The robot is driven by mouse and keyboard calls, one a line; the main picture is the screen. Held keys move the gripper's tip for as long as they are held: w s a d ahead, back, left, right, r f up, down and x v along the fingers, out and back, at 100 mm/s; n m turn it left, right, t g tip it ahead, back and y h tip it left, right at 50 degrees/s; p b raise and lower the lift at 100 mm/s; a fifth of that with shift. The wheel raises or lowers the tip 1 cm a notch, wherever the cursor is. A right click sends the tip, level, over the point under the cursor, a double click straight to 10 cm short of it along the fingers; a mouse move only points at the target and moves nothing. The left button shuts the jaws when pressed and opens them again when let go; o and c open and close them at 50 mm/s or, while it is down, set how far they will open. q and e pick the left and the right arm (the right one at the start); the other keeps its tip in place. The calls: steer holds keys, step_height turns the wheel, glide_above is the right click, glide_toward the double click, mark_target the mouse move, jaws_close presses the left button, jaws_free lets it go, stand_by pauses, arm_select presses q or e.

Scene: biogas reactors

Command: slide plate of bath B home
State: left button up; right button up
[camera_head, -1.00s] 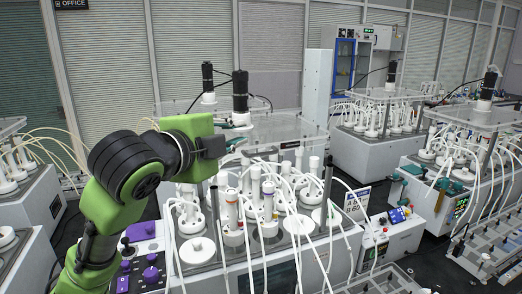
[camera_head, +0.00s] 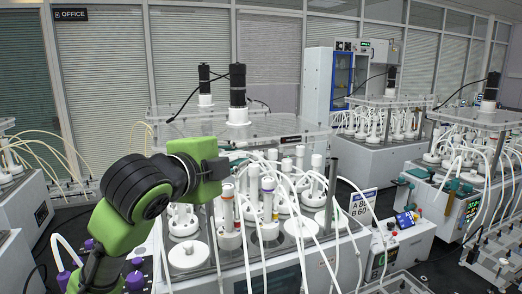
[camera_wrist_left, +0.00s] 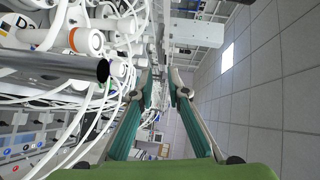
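The clear plate (camera_head: 290,126) lies over the nearest bath (camera_head: 345,255). A black-topped motor on a white base (camera_head: 238,115) stands on the plate, and a second one (camera_head: 205,97) stands further back. I cannot read a letter B on the bath itself. My left gripper (camera_head: 234,158) is in front of the plate's near edge, above the bath's bottles, its fingers partly hidden behind the wrist. In the left wrist view its two teal fingers (camera_wrist_left: 163,86) stand apart with nothing between them. Whether they touch the plate cannot be told. My right gripper is not in view.
White-capped bottles with tubes (camera_head: 268,205) crowd below the plate, with an upright dark rod (camera_head: 330,195) at right. A sign reading A and B (camera_head: 362,203) and a control box (camera_head: 405,235) stand right of the bath. More baths (camera_head: 385,150) stand behind and to the right.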

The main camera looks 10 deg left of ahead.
mark_target(260, 148)
arm_select(q)
steer(key=p+x, duration=0.3)
steer(key=x, duration=0.9)
steer(key=shift+f, duration=0.1)
jaws_close()
